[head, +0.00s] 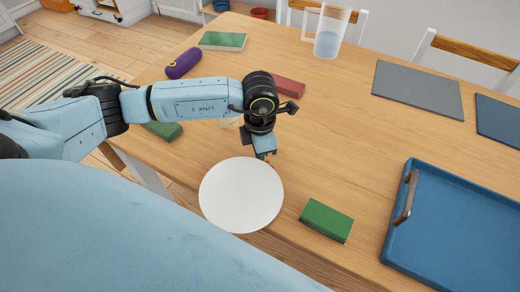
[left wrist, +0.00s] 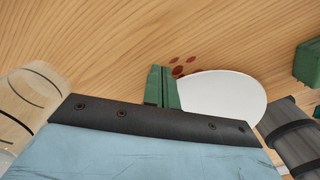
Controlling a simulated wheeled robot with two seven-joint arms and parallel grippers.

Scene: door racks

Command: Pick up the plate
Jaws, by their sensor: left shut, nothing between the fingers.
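The round white plate (head: 241,196) lies flat at the near edge of the wooden table, and its near-left rim seems to reach past the edge. My left gripper (head: 265,155) points down at the plate's far rim, close to it in the picture. Whether it touches the rim I cannot tell. In the left wrist view, the green fingers of the left gripper (left wrist: 162,88) are together and empty, just left of the plate (left wrist: 222,95). Part of the plate is hidden there behind the gripper body. My right gripper is not in view.
A green block (head: 327,220) lies right of the plate, then a blue tray (head: 460,235) with a metal handle. A clear glass (head: 228,123) is partly hidden behind my left arm. A red block (head: 288,86), purple object (head: 183,63) and jug (head: 330,38) stand farther back.

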